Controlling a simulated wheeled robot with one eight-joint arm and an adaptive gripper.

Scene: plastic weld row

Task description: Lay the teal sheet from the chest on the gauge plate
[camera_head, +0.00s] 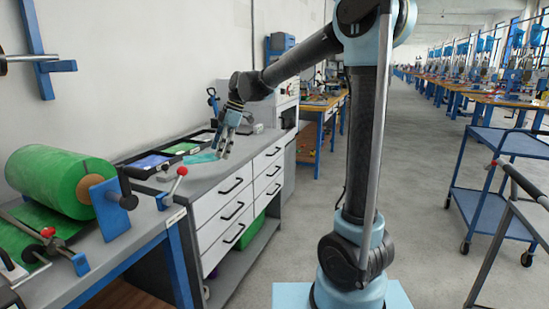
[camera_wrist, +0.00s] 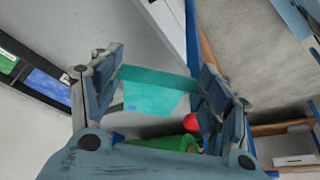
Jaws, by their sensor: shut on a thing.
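The teal sheet (camera_wrist: 152,95) spans the space between the two fingers of my gripper (camera_wrist: 160,80) in the wrist view, with a darker strip along its upper edge and a small blue mark. My gripper is shut on it. In the head view my gripper (camera_head: 224,150) points down over the grey top of the drawer chest (camera_head: 238,195), and teal (camera_head: 203,157) shows just left of the fingers. I cannot tell whether the sheet touches the chest top. I cannot clearly make out the gauge plate.
Dark trays with a blue sheet (camera_head: 149,162) and a green sheet (camera_head: 181,147) lie along the wall side of the chest top. A large green roll (camera_head: 62,180) and red-knobbed levers stand on the nearer bench. A blue cart (camera_head: 500,190) stands right; the aisle floor is clear.

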